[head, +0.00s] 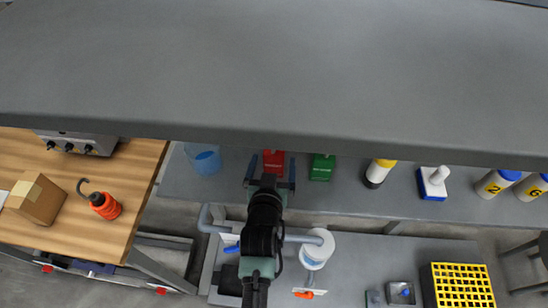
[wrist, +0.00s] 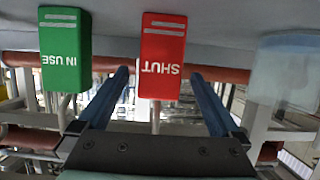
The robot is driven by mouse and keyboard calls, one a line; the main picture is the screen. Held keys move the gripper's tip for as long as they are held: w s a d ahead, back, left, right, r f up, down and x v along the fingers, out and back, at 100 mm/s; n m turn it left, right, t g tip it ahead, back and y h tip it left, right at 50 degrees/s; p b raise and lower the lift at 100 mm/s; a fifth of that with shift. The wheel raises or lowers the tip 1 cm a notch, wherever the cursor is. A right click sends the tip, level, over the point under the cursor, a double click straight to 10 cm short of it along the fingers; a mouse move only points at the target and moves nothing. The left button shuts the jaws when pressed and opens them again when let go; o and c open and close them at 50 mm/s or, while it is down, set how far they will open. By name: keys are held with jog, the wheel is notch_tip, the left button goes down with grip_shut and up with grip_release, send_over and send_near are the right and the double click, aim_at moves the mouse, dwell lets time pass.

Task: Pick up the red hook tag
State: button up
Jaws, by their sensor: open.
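The red hook tag (head: 273,158) is at the grey shelf under the big upper panel in the head view. In the wrist view the red tag (wrist: 163,60) reads SHUT upside down and hangs at the shelf edge. My gripper (head: 270,164) is open, with one blue finger on each side of the red tag in the head view. In the wrist view the fingertips of my gripper (wrist: 160,73) flank the lower part of the tag, with gaps on both sides. I see no contact; the exact depth between fingers and tag is unclear.
A green IN USE tag (wrist: 65,50) hangs left of the red one in the wrist view. A translucent blue cup (head: 203,158) stands on the other side. A large grey panel (head: 280,70) overhangs the shelf. A white-lidded container (head: 316,250) stands near my arm.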

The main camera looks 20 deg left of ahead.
jog(key=shift+w+f, duration=0.1)
jog(key=c, duration=1.3)
jog(key=shift+c, duration=1)
jog(key=shift+r, duration=0.2)
